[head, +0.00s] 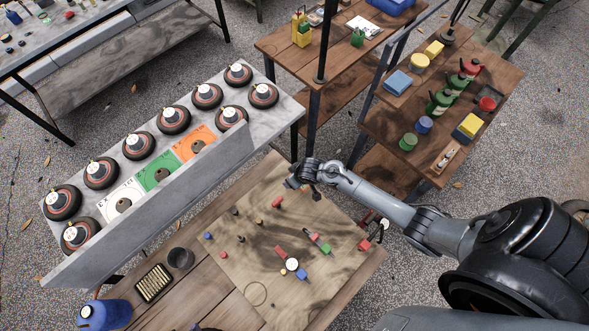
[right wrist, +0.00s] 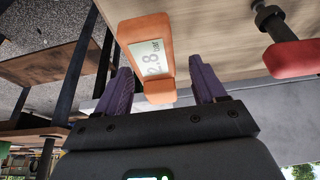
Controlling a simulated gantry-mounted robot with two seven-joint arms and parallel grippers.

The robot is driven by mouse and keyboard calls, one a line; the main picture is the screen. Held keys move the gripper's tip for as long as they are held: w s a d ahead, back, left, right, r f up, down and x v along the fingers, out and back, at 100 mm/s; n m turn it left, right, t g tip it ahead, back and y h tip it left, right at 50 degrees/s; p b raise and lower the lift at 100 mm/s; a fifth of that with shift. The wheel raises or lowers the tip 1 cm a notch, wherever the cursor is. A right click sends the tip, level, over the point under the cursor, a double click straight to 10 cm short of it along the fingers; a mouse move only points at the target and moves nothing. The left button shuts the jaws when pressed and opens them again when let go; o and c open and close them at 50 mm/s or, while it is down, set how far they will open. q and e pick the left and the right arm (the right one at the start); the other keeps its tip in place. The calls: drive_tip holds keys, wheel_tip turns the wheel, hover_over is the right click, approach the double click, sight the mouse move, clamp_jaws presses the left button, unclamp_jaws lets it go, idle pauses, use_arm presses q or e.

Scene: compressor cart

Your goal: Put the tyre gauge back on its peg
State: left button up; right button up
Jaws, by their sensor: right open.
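The tyre gauge (right wrist: 148,58) is orange, with a pale display reading 2.8 bar. In the right wrist view it lies between the two purple fingers of my right gripper (right wrist: 161,68), against or close to a pale wooden surface. The fingers are open, with a visible gap on each side of the gauge. In the head view my right gripper (head: 304,180) is at the far edge of the wooden board (head: 250,285); I cannot make out the gauge there. A dark peg-like part (right wrist: 270,18) with a red piece is at the wrist view's upper right. My left gripper is out of view.
Small coloured parts, including a red one (head: 277,201), stand on the board. A grey rack with several black wheels (head: 62,203) is at left. A shelf (head: 405,115) with bottles and blocks stands behind.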

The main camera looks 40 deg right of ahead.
drive_tip(key=shift+s+r, duration=0.25)
drive_tip(key=shift+r, duration=0.3)
drive_tip(key=p+v, duration=0.2)
drive_tip(key=v, duration=0.7)
drive_tip(key=shift+r, duration=0.15)
drive_tip(key=shift+s+r, duration=0.15)
